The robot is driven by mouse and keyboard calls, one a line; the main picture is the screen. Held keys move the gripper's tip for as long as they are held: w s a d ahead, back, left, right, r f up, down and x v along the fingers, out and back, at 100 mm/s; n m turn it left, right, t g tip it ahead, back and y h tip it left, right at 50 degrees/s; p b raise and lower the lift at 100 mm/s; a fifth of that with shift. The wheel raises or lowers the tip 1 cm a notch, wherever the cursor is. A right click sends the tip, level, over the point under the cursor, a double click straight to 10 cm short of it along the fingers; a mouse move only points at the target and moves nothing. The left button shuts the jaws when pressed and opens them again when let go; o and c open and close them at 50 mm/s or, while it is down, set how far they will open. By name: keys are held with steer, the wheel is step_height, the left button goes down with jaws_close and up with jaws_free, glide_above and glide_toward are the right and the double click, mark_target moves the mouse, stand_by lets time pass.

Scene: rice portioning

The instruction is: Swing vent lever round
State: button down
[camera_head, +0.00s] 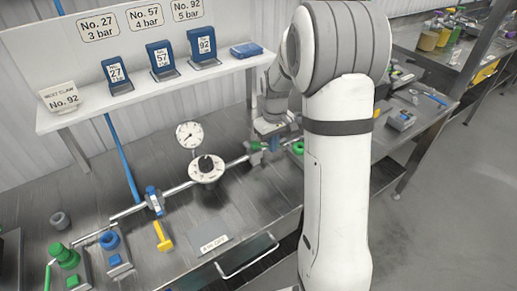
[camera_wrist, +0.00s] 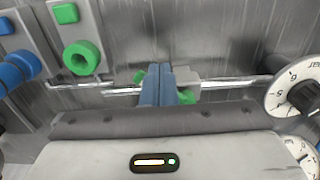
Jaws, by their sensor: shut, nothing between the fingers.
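My gripper (camera_head: 275,144) is low over the right end of the bench pipe, its fingers together and empty. In the wrist view the blue-grey fingers (camera_wrist: 158,84) overlap the pipe. A small green part (camera_head: 256,146) on a grey block sits just left of the fingertips and looks like the vent lever. In the wrist view green bits (camera_wrist: 187,97) show on both sides of the fingers, which hide the middle. I cannot tell if they touch. A yellow lever (camera_head: 163,237) hangs by the blue-tagged valve (camera_head: 154,200), far left of my gripper.
A dial with a black knob (camera_head: 206,168) and a round gauge (camera_head: 189,135) stand left of my gripper. A green ring (camera_head: 298,148) is close on its right. The shelf (camera_head: 130,100) with numbered blue holders runs behind. A drawer handle (camera_head: 247,257) is at the front.

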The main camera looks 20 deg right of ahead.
steer(key=shift+w+d, duration=0.55)
steer(key=shift+w, duration=0.45)
steer(key=shift+w+d+p, duration=0.25)
steer(key=shift+w+p, duration=0.2)
steer(key=shift+w, duration=0.7)
steer(key=shift+r, duration=0.1)
step_height(320, 180, up, 7)
steer(key=s+p, duration=0.1)
steer(key=p, duration=0.3)
steer(key=shift+d, duration=0.15)
